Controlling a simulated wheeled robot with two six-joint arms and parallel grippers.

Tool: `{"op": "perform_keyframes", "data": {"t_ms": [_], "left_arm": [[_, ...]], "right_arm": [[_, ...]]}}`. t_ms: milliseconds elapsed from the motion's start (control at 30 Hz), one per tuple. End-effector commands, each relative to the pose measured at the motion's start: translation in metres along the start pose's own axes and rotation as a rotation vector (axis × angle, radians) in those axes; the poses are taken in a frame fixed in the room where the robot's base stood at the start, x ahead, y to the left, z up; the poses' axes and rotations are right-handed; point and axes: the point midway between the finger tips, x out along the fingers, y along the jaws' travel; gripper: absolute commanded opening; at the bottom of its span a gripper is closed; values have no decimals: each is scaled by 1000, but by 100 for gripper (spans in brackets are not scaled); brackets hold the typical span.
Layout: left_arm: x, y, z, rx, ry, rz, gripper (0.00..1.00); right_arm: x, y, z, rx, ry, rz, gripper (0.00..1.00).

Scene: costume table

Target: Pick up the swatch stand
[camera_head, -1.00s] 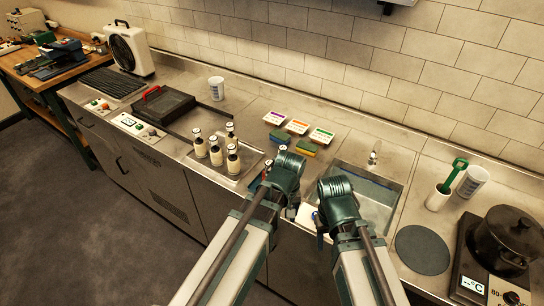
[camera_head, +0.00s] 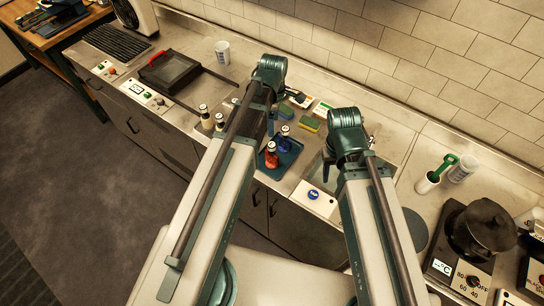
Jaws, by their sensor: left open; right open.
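I cannot make out a swatch stand for certain. A white card with a coloured label (camera_head: 322,109) stands at the back of the counter, right of my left gripper; the cards beside it are mostly covered by my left arm. My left gripper (camera_head: 270,115) is over the counter near these cards, open, its fingers partly hidden and nothing seen held. My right gripper (camera_head: 330,160) is over the sink area, open, its fingers mostly hidden by its wrist.
Two sponges (camera_head: 309,124) lie between the grippers. A blue tray (camera_head: 288,158) holds red and blue bottles. A dark pot (camera_head: 485,222) stands at right, a white cup (camera_head: 222,52) at the back left.

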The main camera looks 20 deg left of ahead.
Motion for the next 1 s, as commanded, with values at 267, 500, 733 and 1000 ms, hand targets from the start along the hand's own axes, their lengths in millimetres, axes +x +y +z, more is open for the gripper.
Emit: {"op": "perform_keyframes", "data": {"t_ms": [267,500,733,1000], "left_arm": [[39,0,0,2,0,0,77],[73,0,0,2,0,0,77],[83,0,0,3,0,0,77],[92,-1,-2,2,0,0,77]], "right_arm": [[39,-4,-3,3,2,0,50],[73,-7,-5,3,3,1,50],[82,-8,-6,-1,3,1,50],[91,-8,-6,-3,3,2,50]]}}
